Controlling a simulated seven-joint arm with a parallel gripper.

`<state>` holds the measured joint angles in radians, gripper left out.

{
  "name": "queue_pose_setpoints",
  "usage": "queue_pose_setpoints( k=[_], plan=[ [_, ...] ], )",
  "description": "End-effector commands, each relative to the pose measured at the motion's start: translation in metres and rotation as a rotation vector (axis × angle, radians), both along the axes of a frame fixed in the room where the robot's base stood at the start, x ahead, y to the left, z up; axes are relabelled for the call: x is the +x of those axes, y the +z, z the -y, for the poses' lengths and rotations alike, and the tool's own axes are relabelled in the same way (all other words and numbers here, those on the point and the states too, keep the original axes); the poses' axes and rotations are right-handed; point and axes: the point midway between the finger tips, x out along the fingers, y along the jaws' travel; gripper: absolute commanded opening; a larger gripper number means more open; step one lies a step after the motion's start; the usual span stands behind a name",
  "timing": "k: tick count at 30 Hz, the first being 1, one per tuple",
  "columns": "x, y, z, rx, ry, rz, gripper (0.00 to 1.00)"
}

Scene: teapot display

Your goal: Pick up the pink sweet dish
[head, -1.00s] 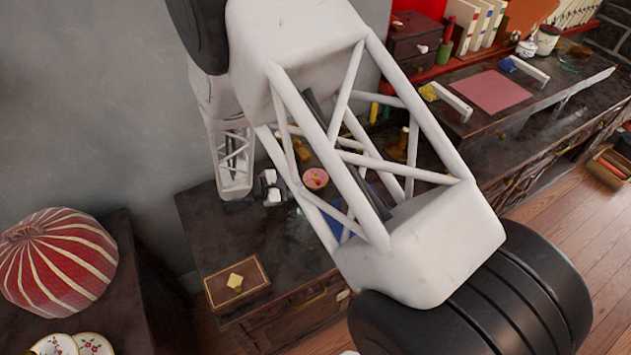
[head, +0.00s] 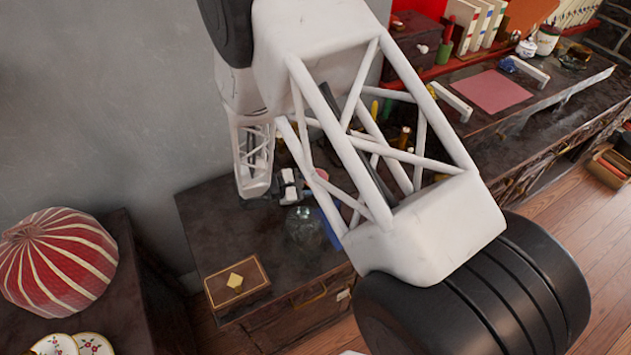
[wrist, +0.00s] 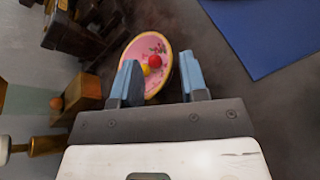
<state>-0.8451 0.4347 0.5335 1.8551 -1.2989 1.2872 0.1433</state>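The pink sweet dish (wrist: 140,48) is a round dish with a yellowish rim and a patterned pink inside. It holds a red ball (wrist: 155,61) and a yellow ball (wrist: 145,70). In the wrist view my gripper (wrist: 159,62) is open. Its two fingers overlap the near part of the dish in the picture. I cannot tell whether they touch it. In the head view my gripper (head: 288,188) is low over the dark cabinet top, just left of the dish (head: 321,174). Only a small pink part of the dish shows there, behind my arm.
A glass vessel (head: 304,228) stands in front of my gripper. A wooden box (head: 237,282) with a yellow diamond is at the cabinet's front left. A blue mat (wrist: 262,30) lies right of the dish in the wrist view. Dark wooden furniture (wrist: 80,32) stands to its left.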

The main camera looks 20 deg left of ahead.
Motion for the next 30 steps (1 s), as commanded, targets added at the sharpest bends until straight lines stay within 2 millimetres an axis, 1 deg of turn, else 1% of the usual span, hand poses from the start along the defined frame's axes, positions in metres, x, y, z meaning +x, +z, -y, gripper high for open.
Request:
queue_pose_setpoints(
  k=[1, 6, 23, 30],
  plan=[
    [0.0031, -0.002, 0.0044, 0.0, -0.002, -0.001, 0.4],
    [0.0082, -0.0049, 0.0104, 0.0, 0.001, 0.001, 0.4],
    [0.0085, -0.0049, 0.0108, 0.0, 0.001, 0.001, 0.4],
    [0.0083, -0.0052, 0.011, 0.0, 0.0, 0.0, 0.03]
  ],
)
